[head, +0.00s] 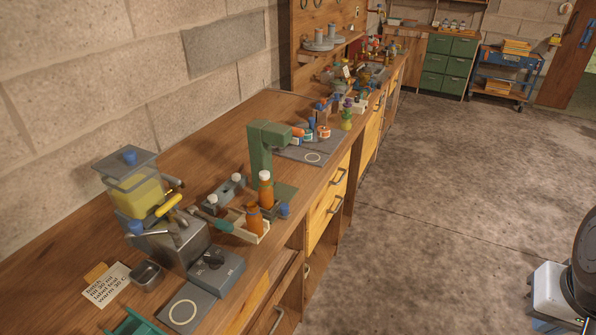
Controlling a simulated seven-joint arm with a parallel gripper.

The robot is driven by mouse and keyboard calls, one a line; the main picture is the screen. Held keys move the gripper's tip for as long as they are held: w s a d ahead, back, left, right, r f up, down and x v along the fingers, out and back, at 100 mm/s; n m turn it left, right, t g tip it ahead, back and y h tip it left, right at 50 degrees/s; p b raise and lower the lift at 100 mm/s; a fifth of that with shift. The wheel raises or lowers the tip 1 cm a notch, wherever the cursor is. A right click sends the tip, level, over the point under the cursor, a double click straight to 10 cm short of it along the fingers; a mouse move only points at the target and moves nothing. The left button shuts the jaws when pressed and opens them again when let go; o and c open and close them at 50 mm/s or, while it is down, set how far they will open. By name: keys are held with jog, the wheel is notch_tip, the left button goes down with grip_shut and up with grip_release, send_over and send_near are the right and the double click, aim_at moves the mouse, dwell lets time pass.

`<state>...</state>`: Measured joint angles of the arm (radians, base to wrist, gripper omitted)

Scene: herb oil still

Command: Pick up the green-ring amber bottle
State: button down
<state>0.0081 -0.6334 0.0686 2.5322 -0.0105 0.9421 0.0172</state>
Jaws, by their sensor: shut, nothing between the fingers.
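An amber bottle with a pale cap (265,189) stands upright under the green press-like stand (262,152) on the bench. A second amber bottle (253,218) stands in front of it, in or at a cream tray (234,219). Smaller orange and blue-topped items (322,132) stand farther along, by a grey mat. I cannot make out a green ring on any bottle at this size. My gripper's fingers do not show; only a white and black part, which looks like my arm, is at the lower right, well away from the bench.
The wooden bench (92,244) runs along the block wall. A yellow-filled hopper machine (140,190), a grey dial box (215,272) and a ringed pad (186,311) crowd its near end. More clutter stands at the far end. The concrete floor (450,190) on the right is clear.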

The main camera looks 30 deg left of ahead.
jog(key=shift+c, duration=2.3)
grip_release()
jog(key=shift+a, duration=0.1)
jog(key=m+g+y, duration=0.6)
jog(key=m+y, duration=0.7)
jog(key=m, duration=0.2)
send_near(272, 188)
jog(key=x, duration=0.3)
jog(key=shift+s+a+f, duration=0.1)
jog(key=shift+a+f, duration=0.25)
jog(key=shift+a, duration=0.25)
